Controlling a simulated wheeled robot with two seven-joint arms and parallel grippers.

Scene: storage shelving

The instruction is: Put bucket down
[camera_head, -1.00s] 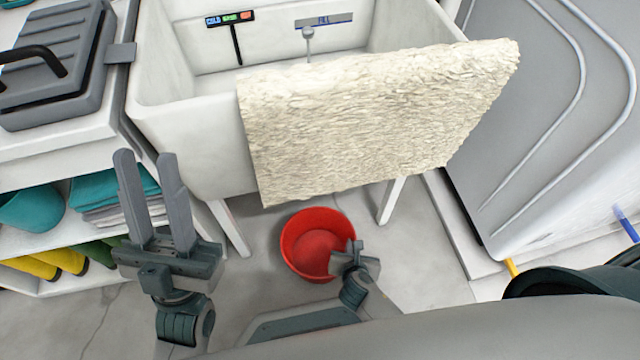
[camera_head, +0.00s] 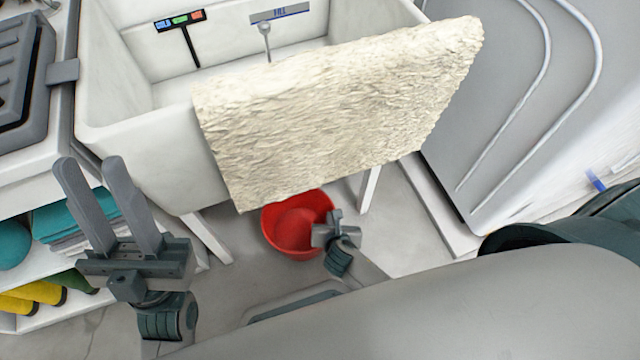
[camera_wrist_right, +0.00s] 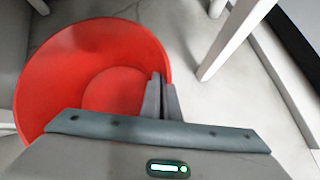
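The red bucket (camera_head: 290,222) is low near the floor, below the front of the sink, in the head view. It looks upright and empty. In the right wrist view the bucket (camera_wrist_right: 88,72) fills the left side. My right gripper (camera_head: 326,218) is at the bucket's right rim. In the wrist view its fingers (camera_wrist_right: 160,92) are close together with the rim between them. Whether the bucket's base touches the floor cannot be told. My left gripper (camera_head: 100,195) is open and empty, raised at the left, its two fingers apart.
A white sink (camera_head: 150,150) with a cream shaggy mat (camera_head: 340,110) over its front edge stands ahead. Its white legs (camera_head: 366,190) flank the bucket. A shelf (camera_head: 75,315) with teal and yellow items is at left. A grey panel (camera_head: 480,90) is at right. Bare floor (camera_wrist_right: 205,110) lies beside the bucket.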

